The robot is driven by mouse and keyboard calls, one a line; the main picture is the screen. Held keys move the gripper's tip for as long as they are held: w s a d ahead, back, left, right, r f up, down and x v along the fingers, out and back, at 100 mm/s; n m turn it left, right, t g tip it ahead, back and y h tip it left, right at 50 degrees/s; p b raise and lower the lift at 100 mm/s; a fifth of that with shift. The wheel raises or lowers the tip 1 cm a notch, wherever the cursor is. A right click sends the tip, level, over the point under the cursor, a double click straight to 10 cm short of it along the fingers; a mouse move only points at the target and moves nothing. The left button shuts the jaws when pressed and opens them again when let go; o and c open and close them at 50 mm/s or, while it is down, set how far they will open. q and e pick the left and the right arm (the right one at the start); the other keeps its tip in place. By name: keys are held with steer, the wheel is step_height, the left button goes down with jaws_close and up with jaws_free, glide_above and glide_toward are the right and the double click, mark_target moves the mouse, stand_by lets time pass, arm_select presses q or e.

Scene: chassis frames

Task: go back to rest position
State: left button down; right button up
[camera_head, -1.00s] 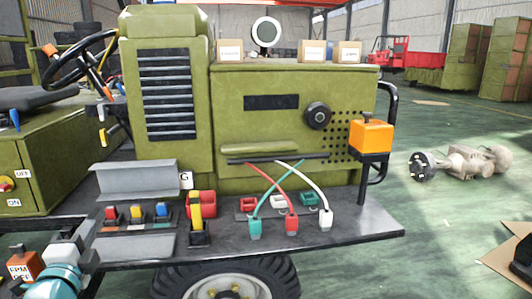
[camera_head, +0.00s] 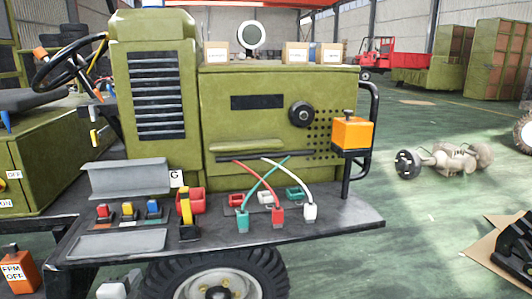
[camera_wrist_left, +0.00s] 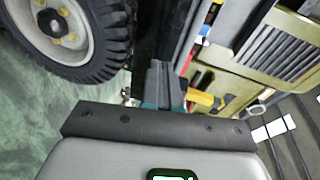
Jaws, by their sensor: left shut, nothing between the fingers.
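My left gripper (camera_head: 122,283) shows only in part at the bottom left of the head view, low in front of the green vehicle's (camera_head: 278,95) dark platform. In the left wrist view its grey fingers (camera_wrist_left: 160,75) are together, with teal parts at their base and nothing between them. The fingers point toward the underside and edge of the vehicle; whether they touch it I cannot tell. My right gripper is not seen.
The platform (camera_head: 330,225) carries coloured switches, a red-and-yellow lever (camera_head: 187,208) and plugged cables. A wheel (camera_head: 215,280) sits below it. An orange box (camera_head: 18,272) is at the lower left.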

arm_select(q)
steer(key=s+d+f+n+g+h, duration=0.1)
steer(key=s+d+f+n+g, duration=0.25)
steer(key=f, duration=0.55)
steer(key=s+d+f+g+h, duration=0.2)
steer(key=s+d+f, duration=0.35)
steer(key=f, duration=0.35)
steer(key=s+d+f+n+g+h, duration=0.1)
steer(key=s+d+f+g, duration=0.3)
steer(key=f, duration=0.4)
steer(key=s+d+f+n+g+h, duration=0.1)
steer(key=s+d+f+n, duration=0.15)
steer(key=s, duration=0.25)
steer(key=s+d+f+n+g, duration=0.2)
steer(key=s+d+f, duration=0.1)
steer(key=s+f, duration=0.15)
steer(key=s+d+n+g, duration=0.1)
steer(key=s+n+g, duration=0.2)
steer(key=s+n, duration=0.55)
step_height(320, 180, up, 20)
steer(key=w+p, duration=0.1)
steer(key=p, duration=1.9)
steer(key=shift+f+n, duration=0.15)
steer(key=shift+n, duration=0.3)
